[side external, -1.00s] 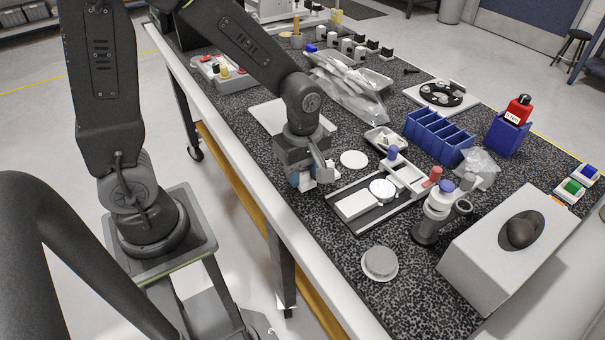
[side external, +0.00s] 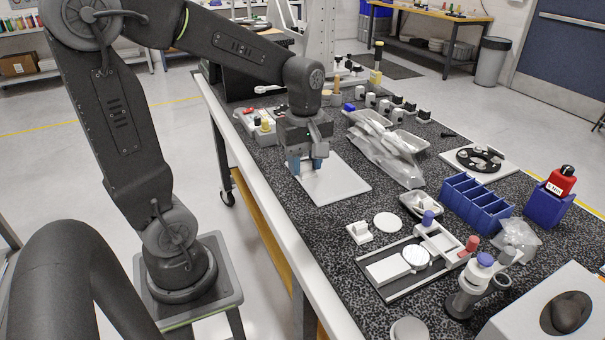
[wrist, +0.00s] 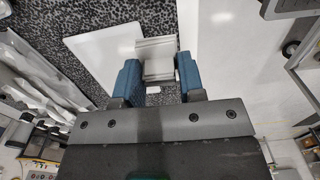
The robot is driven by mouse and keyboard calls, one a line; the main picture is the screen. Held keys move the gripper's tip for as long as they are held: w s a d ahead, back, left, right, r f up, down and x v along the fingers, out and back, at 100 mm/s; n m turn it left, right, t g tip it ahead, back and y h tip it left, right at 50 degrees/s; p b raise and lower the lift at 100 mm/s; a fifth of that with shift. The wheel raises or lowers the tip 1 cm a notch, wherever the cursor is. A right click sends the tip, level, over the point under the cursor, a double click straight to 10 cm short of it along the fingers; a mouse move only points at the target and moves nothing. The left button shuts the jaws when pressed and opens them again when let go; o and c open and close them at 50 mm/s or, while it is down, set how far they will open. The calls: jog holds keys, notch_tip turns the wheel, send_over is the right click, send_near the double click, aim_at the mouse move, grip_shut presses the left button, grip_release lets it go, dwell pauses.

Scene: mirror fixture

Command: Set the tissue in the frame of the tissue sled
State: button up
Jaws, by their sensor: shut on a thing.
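My gripper (side external: 306,168) is shut, its blue fingers low over the back part of a flat white board (side external: 338,183). In the wrist view my gripper (wrist: 158,80) has a pale, stepped piece (wrist: 157,62) between its fingers. I cannot tell whether that piece is the tissue. Fingers largely hide it in the side view. A small white block with a raised part (side external: 360,232) stands on the table in front of the board. It may be the tissue sled, but its frame is too small to make out.
A white disc (side external: 388,222) lies beside the small block. A tray fixture with a round mirror (side external: 416,257) is in front. Clear bags (side external: 385,150) lie right of the board, blue bins (side external: 476,203) farther right. The table's near edge (side external: 270,205) is close on the left.

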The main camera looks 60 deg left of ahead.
jog(key=w+d, duration=0.8)
jog(key=w, duration=0.5)
send_over(441, 243)
jog(key=f, duration=0.3)
jog(key=shift+a, duration=0.2)
jog(key=shift+d+f, duration=0.25)
jog(key=shift+f, duration=1.75)
jog(key=shift+f, duration=0.8)
jog(key=o, duration=1.4)
jog(key=shift+c, duration=0.2)
jog(key=shift+r, duration=0.1)
notch_tip(441, 243, up, 7)
